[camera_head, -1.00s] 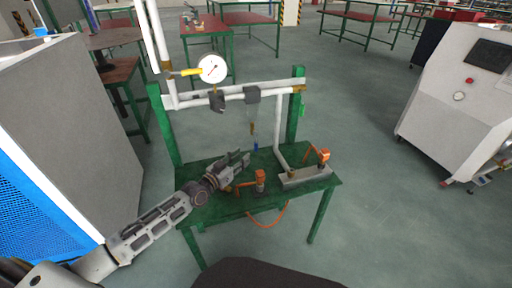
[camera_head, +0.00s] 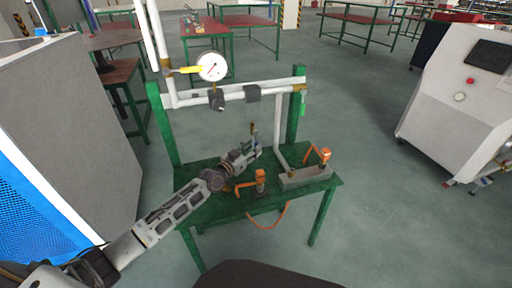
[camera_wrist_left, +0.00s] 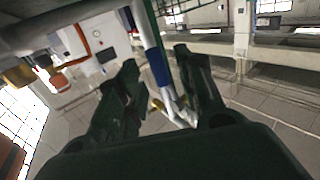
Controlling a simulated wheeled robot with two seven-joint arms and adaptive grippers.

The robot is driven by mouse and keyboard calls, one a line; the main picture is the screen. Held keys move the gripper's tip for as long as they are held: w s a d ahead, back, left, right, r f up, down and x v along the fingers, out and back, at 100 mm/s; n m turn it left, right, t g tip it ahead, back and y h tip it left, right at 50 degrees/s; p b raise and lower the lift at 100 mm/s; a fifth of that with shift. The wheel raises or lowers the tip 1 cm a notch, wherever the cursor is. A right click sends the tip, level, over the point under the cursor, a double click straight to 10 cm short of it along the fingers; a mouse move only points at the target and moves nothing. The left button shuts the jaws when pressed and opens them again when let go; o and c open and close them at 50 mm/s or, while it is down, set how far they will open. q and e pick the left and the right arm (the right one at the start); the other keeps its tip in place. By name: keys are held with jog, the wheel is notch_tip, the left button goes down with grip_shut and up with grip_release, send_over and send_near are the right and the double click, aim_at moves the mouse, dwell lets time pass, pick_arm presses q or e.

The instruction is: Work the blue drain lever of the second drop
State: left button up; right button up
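A white pipe rig stands on a green table (camera_head: 206,211), with grey fittings on its horizontal pipe. A thin drop hangs from the right-hand grey fitting (camera_head: 252,93). The blue drain lever shows as a blue sleeve (camera_wrist_left: 157,66) in the left wrist view, between the two fingers. In the head view its lower end is partly hidden by the gripper. My left gripper (camera_head: 250,153) is at the lower end of that drop, above the table. In the left wrist view the fingers (camera_wrist_left: 157,84) are spread on either side of the lever; contact is not clear. My right gripper is not in view.
A round gauge (camera_head: 211,67) with a yellow lever (camera_head: 186,70) sits upper left on the rig. A grey cabinet (camera_head: 75,125) is at left, a white machine (camera_head: 455,100) at right.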

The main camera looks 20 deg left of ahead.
pick_arm(q)
jog(key=shift+b+x, duration=0.3)
jog(key=shift+x, duration=1)
jog(key=shift+c, duration=0.4)
grip_shut()
